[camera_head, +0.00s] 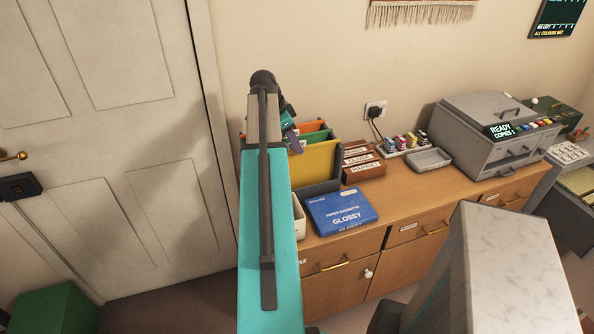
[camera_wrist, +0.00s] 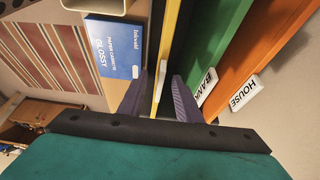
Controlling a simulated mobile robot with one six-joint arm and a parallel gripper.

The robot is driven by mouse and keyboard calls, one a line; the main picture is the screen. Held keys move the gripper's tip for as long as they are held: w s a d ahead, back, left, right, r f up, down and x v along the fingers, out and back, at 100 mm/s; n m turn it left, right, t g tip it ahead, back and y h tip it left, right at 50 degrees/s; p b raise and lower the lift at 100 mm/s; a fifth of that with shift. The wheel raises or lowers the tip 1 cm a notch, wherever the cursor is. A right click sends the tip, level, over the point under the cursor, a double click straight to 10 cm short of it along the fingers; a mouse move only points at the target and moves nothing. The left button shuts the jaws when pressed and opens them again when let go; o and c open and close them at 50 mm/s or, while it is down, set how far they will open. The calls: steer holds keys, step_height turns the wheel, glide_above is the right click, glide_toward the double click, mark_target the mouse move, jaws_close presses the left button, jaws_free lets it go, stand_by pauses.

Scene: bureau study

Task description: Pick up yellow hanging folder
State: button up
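The yellow hanging folder (camera_head: 318,162) stands upright at the front of a dark holder on the wooden cabinet, with green and orange folders behind it. In the wrist view its thin yellow edge (camera_wrist: 169,45) runs down between the two purple fingers of my gripper (camera_wrist: 160,78). The fingers are apart, one on each side of the edge, with gaps visible, so my gripper is open around it. In the head view my gripper (camera_head: 291,136) is at the folder's upper left, partly hidden by my arm.
The green folder (camera_wrist: 222,40) and orange folder (camera_wrist: 262,60) carry white tabs close to my right finger. A blue paper box (camera_head: 341,210) lies in front of the holder. Wooden name boxes (camera_head: 362,165), a grey tray (camera_head: 429,159) and a copier (camera_head: 490,135) stand to the right.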

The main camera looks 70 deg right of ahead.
steer(key=shift+s+f, duration=0.1)
steer(key=shift+f, duration=0.15)
steer(key=p, duration=0.2)
glide_above(296, 169)
steer(key=s+d, duration=0.1)
steer(key=d, duration=0.1)
steer(key=shift+a+f, duration=0.15)
steer(key=shift+f, duration=1)
steer(key=shift+a+f, duration=0.1)
steer(key=shift+f, duration=1)
jaws_close()
